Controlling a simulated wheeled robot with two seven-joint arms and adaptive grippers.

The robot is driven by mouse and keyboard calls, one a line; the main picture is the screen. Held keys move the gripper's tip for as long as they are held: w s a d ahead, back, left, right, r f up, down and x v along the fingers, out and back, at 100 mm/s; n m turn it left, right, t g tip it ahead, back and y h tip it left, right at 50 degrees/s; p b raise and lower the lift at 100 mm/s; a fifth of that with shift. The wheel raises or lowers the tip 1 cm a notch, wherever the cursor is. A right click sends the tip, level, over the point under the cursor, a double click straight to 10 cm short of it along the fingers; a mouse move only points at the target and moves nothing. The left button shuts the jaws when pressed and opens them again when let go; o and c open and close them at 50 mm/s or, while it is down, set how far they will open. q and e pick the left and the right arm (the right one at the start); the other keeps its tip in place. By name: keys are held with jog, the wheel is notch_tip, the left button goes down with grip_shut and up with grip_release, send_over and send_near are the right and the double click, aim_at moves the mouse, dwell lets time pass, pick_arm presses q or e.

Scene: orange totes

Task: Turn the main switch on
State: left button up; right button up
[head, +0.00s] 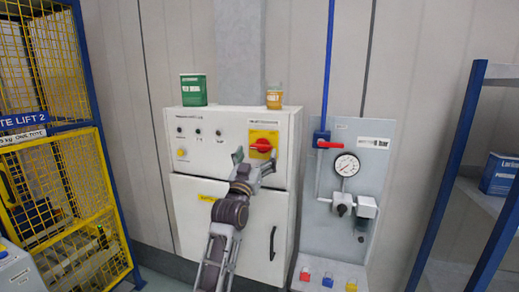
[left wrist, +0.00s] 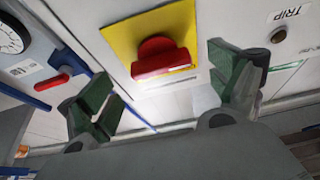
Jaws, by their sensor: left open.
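The main switch is a red rotary handle (head: 261,146) on a yellow plate (head: 264,135) at the upper right of a white cabinet (head: 232,118). In the head view the handle lies roughly level. The left wrist view shows the red handle (left wrist: 160,58) on its yellow plate (left wrist: 120,36). My left gripper (head: 253,161) is open, just below and in front of the switch, its lower part overlapping the cabinet face. In the wrist view its two green-padded fingers (left wrist: 167,96) stand apart, with the handle beyond the gap and not between the pads. My right gripper is not in view.
A green tin (head: 193,90) and a small orange-brown jar (head: 274,98) stand on the cabinet. To the right is a grey panel with a gauge (head: 346,165) and a red valve lever (head: 329,144). A yellow cage (head: 50,185) stands left, a blue rack (head: 450,170) right.

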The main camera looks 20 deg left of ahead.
aim_at(261, 147)
pick_arm(q)
jog(key=shift+x, duration=1.15)
jog(key=shift+w+r, duration=0.1)
jog(key=shift+w, duration=0.15)
jog(key=shift+p, duration=0.3)
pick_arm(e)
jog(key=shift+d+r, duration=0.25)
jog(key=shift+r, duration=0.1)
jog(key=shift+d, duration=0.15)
pick_arm(q)
jog(key=c, duration=1)
